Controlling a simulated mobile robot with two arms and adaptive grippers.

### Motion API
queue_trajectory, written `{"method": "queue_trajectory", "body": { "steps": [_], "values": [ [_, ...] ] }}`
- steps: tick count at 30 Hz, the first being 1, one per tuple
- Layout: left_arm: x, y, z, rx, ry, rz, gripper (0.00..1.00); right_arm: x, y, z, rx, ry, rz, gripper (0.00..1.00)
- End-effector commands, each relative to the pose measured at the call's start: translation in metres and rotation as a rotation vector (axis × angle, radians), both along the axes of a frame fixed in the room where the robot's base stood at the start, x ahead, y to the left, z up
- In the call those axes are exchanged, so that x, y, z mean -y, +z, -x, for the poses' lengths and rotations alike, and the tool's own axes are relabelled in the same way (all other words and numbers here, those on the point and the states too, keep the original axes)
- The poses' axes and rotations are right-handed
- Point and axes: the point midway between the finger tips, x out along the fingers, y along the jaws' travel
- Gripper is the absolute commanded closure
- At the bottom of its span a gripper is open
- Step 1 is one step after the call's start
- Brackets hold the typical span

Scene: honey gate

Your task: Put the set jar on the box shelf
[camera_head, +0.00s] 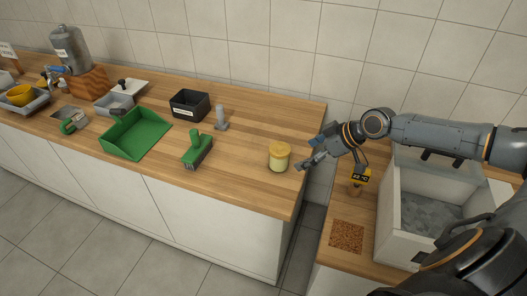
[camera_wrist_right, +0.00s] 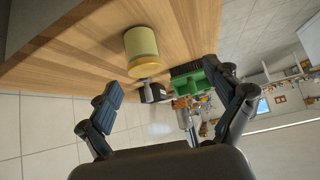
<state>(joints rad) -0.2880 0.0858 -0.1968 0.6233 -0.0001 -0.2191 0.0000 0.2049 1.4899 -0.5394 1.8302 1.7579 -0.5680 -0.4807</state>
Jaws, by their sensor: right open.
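A pale yellow jar (camera_head: 278,162) with a yellow lid stands upright near the right end of the long wooden counter. It also shows in the right wrist view (camera_wrist_right: 144,62), ahead of the fingers. My right gripper (camera_head: 307,154) is open and empty just to the right of the jar, with its fingers toward it and a gap between. Its two spread fingers also show in the right wrist view (camera_wrist_right: 165,88). A white open box (camera_head: 388,222) with a grey inside stands at the right; I cannot tell whether it is the box shelf. My left gripper is not in view.
A green brush (camera_head: 195,149), a green tray (camera_head: 133,136), a grey upright tool (camera_head: 220,116) and a black bin (camera_head: 189,103) stand left of the jar. A gap separates the counter from the right wooden surface (camera_head: 330,262), which bears a brown mat (camera_head: 347,236).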

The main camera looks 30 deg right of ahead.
Motion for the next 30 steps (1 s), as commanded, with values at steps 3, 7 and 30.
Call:
{"method": "queue_trajectory", "body": {
  "steps": [3, 7, 30],
  "values": [
    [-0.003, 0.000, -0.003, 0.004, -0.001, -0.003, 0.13, 0.023, 0.019, -0.010, 0.033, -0.054, 0.002, 0.09],
    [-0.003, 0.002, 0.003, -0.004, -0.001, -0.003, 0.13, 0.023, 0.017, -0.020, 0.044, -0.064, -0.005, 0.09],
    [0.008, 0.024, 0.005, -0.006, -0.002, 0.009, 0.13, -0.012, -0.047, -0.084, 0.041, -0.063, -0.004, 0.09]
  ]
}}
